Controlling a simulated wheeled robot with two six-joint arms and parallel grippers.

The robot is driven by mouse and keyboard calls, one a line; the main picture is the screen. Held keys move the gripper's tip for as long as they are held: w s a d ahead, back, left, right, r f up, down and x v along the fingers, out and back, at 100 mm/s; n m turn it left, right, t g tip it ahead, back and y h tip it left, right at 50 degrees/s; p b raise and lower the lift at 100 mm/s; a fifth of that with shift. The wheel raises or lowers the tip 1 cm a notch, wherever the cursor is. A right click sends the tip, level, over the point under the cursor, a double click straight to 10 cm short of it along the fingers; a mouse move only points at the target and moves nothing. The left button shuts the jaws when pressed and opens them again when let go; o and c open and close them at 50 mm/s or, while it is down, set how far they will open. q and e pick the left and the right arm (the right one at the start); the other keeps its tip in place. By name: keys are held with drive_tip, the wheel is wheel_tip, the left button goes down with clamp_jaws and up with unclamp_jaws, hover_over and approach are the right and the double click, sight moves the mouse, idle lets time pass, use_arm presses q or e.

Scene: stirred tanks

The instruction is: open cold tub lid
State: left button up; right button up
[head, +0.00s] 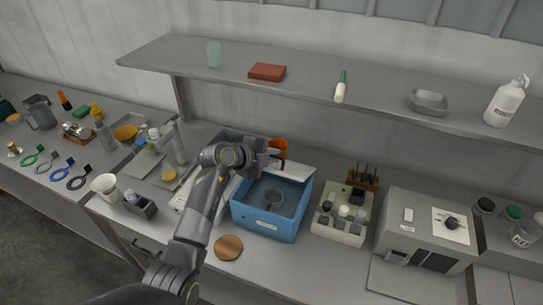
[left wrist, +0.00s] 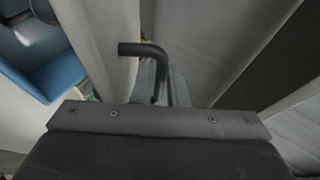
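The blue cold tub (head: 262,222) stands on the bench in the head view, its inside showing with a dark round thing in it. Its pale lid (head: 289,172) is raised at the back edge, tilted up. My left gripper (head: 270,158) is at the back of the tub by the lid, partly hidden behind its own wrist. In the left wrist view a dark bent handle (left wrist: 158,62) sits between the narrow fingers of the gripper, which look closed on it. The tub's blue wall (left wrist: 58,78) shows at the left there. My right gripper is not in view.
A rack with several bottles (head: 341,222) stands right of the tub, then a grey machine (head: 425,235). A round wooden disc (head: 228,247) lies in front left. An orange container (head: 278,147) is behind. A shelf (head: 320,88) overhangs the bench.

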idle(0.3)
use_arm(q)
drive_tip(key=shift+b+v, duration=2.3)
drive_tip(key=shift+v, duration=6.45)
